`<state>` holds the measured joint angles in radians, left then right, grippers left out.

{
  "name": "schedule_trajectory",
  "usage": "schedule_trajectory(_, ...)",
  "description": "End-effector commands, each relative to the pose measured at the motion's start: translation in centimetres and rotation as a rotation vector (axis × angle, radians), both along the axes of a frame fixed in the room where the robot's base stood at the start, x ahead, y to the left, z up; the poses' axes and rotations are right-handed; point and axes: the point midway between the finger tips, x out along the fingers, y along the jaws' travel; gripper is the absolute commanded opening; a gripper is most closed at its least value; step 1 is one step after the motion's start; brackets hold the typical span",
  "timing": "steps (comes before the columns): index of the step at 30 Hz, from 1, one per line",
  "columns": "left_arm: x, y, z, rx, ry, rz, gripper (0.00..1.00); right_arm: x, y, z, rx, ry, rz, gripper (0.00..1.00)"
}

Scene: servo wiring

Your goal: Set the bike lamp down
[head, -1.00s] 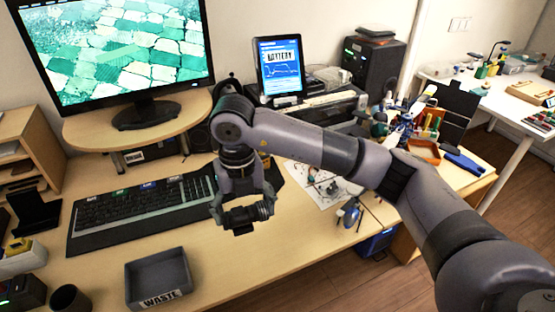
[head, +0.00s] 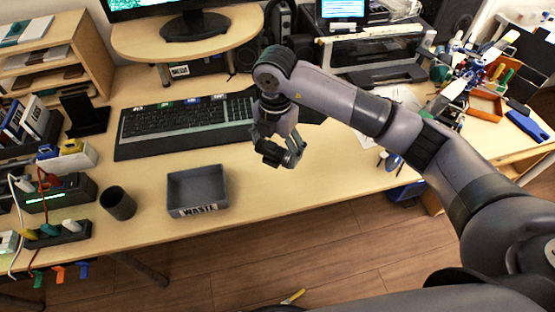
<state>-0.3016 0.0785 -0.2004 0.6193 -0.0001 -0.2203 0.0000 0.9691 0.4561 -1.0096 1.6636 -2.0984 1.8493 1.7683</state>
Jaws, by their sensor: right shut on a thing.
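My right gripper (head: 285,158) hangs down over the front part of the desk, right of the waste tray and in front of the keyboard's right end. It is shut on a small dark object, the bike lamp (head: 268,151), held between its fingers. The lamp is dark like the fingers, so its exact outline is hard to tell. I cannot tell how far it is above the desk top (head: 330,172). My left gripper is not in view.
A grey tray marked WASTE (head: 197,191) and a dark cup (head: 118,203) stand left of the gripper. The keyboard (head: 187,124) lies behind. A power strip with cables (head: 58,234) is at far left. Bare desk lies between tray and gripper, near the front edge.

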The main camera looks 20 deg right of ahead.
Motion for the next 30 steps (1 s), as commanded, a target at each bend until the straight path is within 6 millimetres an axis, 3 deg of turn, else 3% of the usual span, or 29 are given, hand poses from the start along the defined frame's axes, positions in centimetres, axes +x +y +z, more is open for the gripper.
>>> schedule_trajectory(3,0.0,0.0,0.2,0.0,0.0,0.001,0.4,0.0,0.0,-1.9,0.0,0.0,0.001,0.47)
schedule_trajectory(11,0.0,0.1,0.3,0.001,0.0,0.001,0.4,0.0,0.0,-3.9,0.0,0.0,0.001,0.47)
schedule_trajectory(17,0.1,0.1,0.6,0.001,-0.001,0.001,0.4,0.0,0.0,-6.9,-0.001,0.001,0.0,0.47)
schedule_trajectory(29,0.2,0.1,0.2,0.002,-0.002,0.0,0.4,0.0,0.0,-7.6,0.0,-0.003,0.001,0.47)
schedule_trajectory(30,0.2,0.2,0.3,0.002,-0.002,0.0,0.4,0.0,0.0,-7.5,0.001,-0.002,0.001,0.84)
